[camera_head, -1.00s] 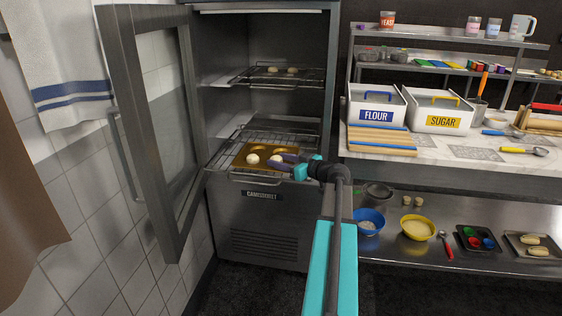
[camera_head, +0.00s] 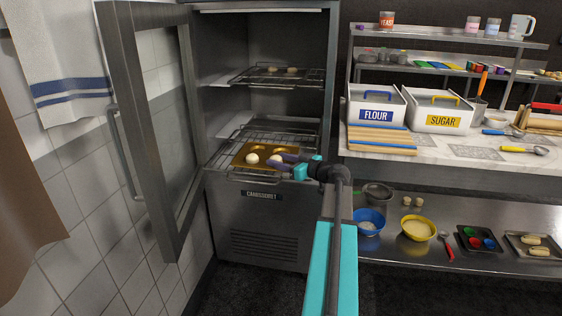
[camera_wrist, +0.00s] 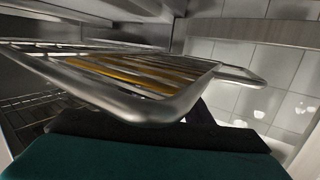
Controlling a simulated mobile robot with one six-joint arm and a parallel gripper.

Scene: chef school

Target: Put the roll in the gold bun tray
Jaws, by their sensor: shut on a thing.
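The gold bun tray (camera_head: 240,160) lies on the pulled-out wire rack low in the open cabinet. It has round hollows. One pale roll (camera_head: 251,158) sits in its front left part. My gripper (camera_head: 276,158) reaches in from the right, low over the tray's right side, and is shut on a second pale roll (camera_head: 273,162). The fingers hide part of it, and I cannot tell whether it touches the tray. In the wrist view, gold strips of the tray (camera_wrist: 140,72) show through the rack; no roll can be made out there.
The cabinet's glass door (camera_head: 155,130) stands open on the left. An upper rack (camera_head: 255,76) holds more pale dough pieces. A worktop with flour (camera_head: 376,115) and sugar (camera_head: 443,121) bins stands right. Bowls and trays lie on the shelf below it.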

